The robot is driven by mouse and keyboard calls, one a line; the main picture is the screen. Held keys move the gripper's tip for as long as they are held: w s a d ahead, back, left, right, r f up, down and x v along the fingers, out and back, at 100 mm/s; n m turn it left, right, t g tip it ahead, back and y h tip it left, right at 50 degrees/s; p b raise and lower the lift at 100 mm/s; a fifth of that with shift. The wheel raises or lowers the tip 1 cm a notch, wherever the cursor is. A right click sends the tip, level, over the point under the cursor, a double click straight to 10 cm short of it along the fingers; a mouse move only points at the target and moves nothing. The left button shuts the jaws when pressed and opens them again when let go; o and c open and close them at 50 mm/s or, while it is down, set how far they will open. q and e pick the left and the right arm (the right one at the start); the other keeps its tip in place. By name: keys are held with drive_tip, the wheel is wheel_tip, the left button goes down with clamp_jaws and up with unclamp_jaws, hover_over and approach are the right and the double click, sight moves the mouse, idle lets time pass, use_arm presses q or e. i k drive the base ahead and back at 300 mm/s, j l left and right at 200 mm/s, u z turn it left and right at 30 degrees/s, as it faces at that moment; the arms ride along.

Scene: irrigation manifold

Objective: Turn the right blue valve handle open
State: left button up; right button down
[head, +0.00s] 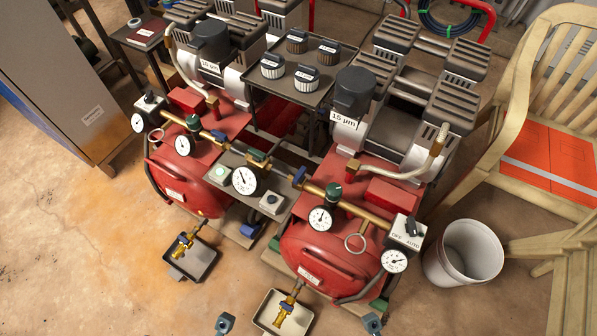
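The right blue valve handle (298,177) sits on the brass manifold pipe, left of the right tank's green-topped regulator (334,191). It looks small, and I cannot tell whether it lies along or across the pipe. The left blue valve handle (219,136) is on the same pipe line, up and to the left. Only small grey tips show at the bottom edge, apparently my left gripper (225,324) and my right gripper (372,322). Both are well below the handle and apart from it. Their fingers are mostly out of frame, so their opening is hidden.
Two red compressor tanks carry gauges (244,180) and a switch box (407,232) near the pipe. Brass drain valves stand over trays (205,262) (262,312) on the floor. A white bucket (463,252) and a wooden chair (545,90) stand right. Floor at left is clear.

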sight(300, 177)
drive_tip(key=i+l, duration=0.1)
drive_tip(key=l, duration=0.25)
drive_tip(key=i+l+z, duration=0.1)
drive_tip(key=l, duration=0.25)
drive_tip(key=i+l+z, duration=0.1)
drive_tip(key=l, duration=0.2)
drive_tip(key=i+l, duration=0.3)
drive_tip(key=l+z, duration=0.05)
